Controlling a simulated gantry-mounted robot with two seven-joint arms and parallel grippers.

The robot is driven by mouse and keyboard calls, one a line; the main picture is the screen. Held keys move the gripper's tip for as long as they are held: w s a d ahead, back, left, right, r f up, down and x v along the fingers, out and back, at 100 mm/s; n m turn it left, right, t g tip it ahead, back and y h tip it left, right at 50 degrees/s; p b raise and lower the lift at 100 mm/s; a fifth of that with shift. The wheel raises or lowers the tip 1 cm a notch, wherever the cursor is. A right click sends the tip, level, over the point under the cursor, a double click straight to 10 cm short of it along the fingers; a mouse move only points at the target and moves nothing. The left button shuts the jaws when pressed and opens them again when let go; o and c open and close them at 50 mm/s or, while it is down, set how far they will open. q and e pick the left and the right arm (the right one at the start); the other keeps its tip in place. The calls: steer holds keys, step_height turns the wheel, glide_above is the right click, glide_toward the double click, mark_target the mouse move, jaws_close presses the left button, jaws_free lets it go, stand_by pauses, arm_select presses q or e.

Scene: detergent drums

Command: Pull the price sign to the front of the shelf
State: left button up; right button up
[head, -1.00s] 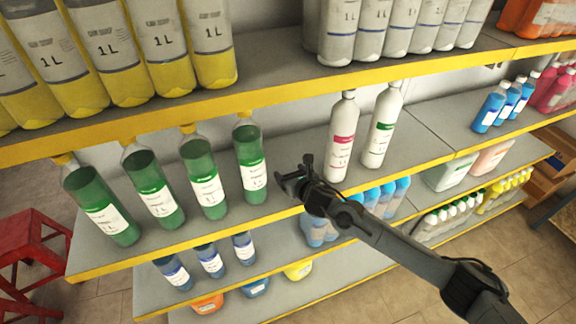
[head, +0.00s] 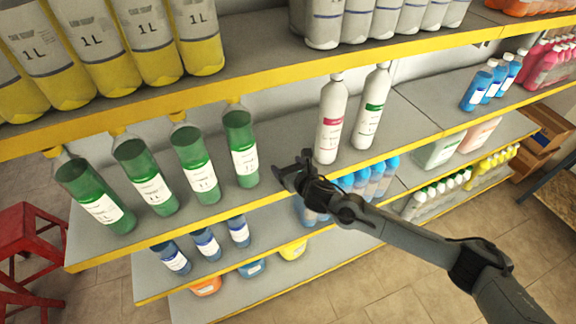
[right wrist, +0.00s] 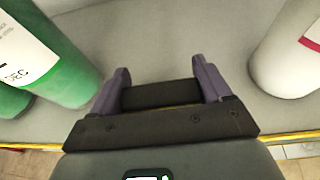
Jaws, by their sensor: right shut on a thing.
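My right gripper (head: 289,172) is at the front of the middle shelf, between the green bottles and the white bottles. In the right wrist view its two purple fingers (right wrist: 160,84) stand apart with a dark bar between them. This bar looks like the price sign (right wrist: 160,94), and the gripper is shut on it. It lies just behind the yellow front edge of the shelf, seen from above. The sign's face is hidden, and I cannot make out the sign in the head view. My left gripper is not in view.
Green bottles (head: 241,150) stand left of the gripper and white bottles (head: 331,122) stand right of it. Small blue bottles (head: 361,182) stand on the shelf below. The shelf between the bottles is clear.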

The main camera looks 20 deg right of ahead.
stand_by(0.3)
steer(key=o, duration=1.5)
steer(key=shift+s, duration=0.1)
